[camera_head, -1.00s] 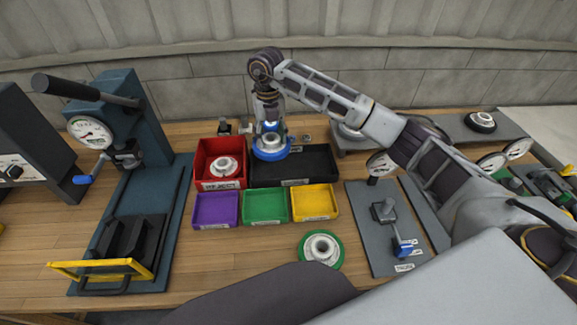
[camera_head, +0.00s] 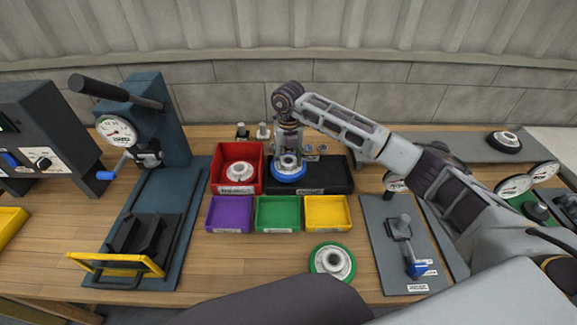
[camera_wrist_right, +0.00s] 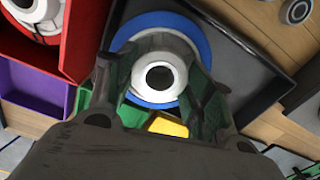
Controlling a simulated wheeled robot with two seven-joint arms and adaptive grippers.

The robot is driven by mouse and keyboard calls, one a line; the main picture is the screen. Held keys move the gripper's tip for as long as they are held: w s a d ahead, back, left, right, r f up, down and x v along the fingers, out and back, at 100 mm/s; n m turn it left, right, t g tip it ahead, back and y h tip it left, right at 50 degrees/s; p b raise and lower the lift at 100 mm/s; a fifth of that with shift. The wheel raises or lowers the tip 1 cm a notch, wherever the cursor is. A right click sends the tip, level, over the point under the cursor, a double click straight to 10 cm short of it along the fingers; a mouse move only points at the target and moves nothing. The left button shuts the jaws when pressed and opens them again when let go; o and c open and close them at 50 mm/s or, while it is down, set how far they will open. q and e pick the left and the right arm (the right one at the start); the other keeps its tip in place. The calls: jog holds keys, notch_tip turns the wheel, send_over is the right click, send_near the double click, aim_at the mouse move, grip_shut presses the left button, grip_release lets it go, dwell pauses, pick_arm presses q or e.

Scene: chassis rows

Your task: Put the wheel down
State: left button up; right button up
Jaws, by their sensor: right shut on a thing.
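A blue-rimmed wheel with a white hub (camera_head: 288,172) is in my right gripper (camera_head: 289,157), over the left part of the black tray (camera_head: 332,181). In the right wrist view the wheel's blue rim (camera_wrist_right: 202,42) and white hub lie between the fingers of the gripper (camera_wrist_right: 160,82), which are shut on the hub. The wheel looks level and low over the tray; whether it touches the tray floor I cannot tell. My left gripper does not show.
A red reject bin (camera_head: 251,157) with a wheel in it stands left of the tray. Purple (camera_head: 229,214), green (camera_head: 278,215) and yellow (camera_head: 327,213) bins stand in front. A green-rimmed wheel (camera_head: 332,262) lies on the bench. A press (camera_head: 150,120) stands at left.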

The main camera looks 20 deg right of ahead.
aim_at(288, 165)
jog(key=shift+f, duration=1.8)
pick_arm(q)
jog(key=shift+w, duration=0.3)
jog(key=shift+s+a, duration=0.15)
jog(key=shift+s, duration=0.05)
pick_arm(e)
jog(key=shift+f, duration=0.15)
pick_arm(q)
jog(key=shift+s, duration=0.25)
pick_arm(e)
jog(key=o, duration=1.3)
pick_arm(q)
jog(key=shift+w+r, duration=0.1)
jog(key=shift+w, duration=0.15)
